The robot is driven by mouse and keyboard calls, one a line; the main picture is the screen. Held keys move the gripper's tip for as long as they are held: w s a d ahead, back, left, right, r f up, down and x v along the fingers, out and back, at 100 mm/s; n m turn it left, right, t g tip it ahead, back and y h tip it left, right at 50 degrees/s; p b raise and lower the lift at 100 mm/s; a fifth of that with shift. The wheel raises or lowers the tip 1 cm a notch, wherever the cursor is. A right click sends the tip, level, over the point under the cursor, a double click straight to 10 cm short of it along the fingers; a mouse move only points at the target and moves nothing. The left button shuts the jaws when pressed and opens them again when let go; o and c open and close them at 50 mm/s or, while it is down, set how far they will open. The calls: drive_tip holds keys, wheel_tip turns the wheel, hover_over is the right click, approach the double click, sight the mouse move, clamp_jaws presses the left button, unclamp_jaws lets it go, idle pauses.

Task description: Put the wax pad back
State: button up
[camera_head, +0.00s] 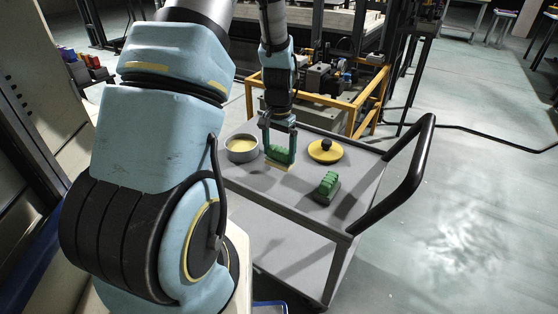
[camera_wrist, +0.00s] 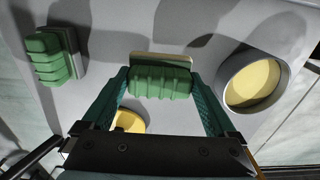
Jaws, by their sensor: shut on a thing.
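My gripper (camera_head: 280,155) is shut on a green ribbed block with a tan slab along its lower side, which I take to be the wax pad (camera_wrist: 160,82). In the wrist view it sits between my two green fingers (camera_wrist: 160,76). It appears to be held above the grey cart top (camera_head: 258,188), though the gap is hard to judge. A similar green ribbed block with a grey base (camera_head: 327,187) stands on the cart to the right; it also shows at the left of the wrist view (camera_wrist: 50,58).
A round grey dish with yellow inside (camera_head: 242,149) stands left of my gripper. A yellow disc with a black knob (camera_head: 325,150) lies to the right. The cart's black handle (camera_head: 415,165) rises at its right end. A yellow-framed machine (camera_head: 330,100) stands behind.

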sight(279, 160)
drive_tip(key=shift+f, duration=1.6)
drive_tip(key=shift+f, duration=0.2)
drive_tip(key=o, duration=1.4)
wheel_tip(279, 160, up, 12)
drive_tip(key=shift+r, duration=0.1)
drive_tip(key=s+a+r+n, duration=0.3)
drive_tip(key=s+a, duration=0.3)
drive_tip(key=s+a+r+n+t, duration=0.1)
drive_tip(key=s+a+r+n, duration=0.2)
drive_tip(key=s+a, duration=0.3)
drive_tip(key=shift+s+a+t, duration=0.15)
drive_tip(key=shift+s+t, duration=0.15)
drive_tip(key=shift+s, duration=0.4)
